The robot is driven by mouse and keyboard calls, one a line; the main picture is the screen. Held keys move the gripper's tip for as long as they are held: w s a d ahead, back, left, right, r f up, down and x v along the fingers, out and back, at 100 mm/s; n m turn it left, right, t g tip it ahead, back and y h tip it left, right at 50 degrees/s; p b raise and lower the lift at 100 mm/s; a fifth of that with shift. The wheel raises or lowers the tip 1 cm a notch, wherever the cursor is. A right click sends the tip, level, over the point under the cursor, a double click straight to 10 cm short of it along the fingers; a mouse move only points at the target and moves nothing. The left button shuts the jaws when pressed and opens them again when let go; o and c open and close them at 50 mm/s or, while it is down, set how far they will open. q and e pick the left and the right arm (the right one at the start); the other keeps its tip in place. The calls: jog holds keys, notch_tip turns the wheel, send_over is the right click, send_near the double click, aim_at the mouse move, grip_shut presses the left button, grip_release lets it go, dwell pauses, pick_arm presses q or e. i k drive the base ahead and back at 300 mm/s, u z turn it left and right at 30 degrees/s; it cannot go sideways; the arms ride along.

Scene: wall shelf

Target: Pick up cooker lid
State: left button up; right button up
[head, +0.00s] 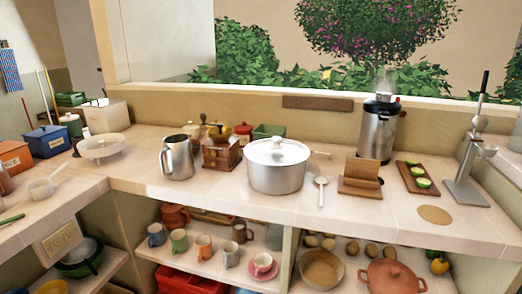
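A silver pot (277,178) stands on the pale tiled counter, right of the metal pitcher. A light domed lid (277,152) with a pale knob on top rests on the pot and covers its opening. The pot's long handle points to the right at the back. A tall steel cooker or urn (377,130) with a dark top stands farther back at the right, with faint steam above it. A terracotta pot with its own lid (393,276) sits on the lower shelf at the right. Neither of my grippers shows in the head view.
A metal pitcher (177,157) and a wooden grinder (222,153) stand left of the pot. A spoon (321,193), a wooden stand (361,181) and a board with limes (418,178) lie to its right. The counter's front strip is mostly clear. Mugs (203,249) fill the shelf below.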

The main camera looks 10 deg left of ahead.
aim_at(276, 151)
jog(key=u, duration=1.35)
jog(key=i, duration=1.3)
jog(key=z, duration=2)
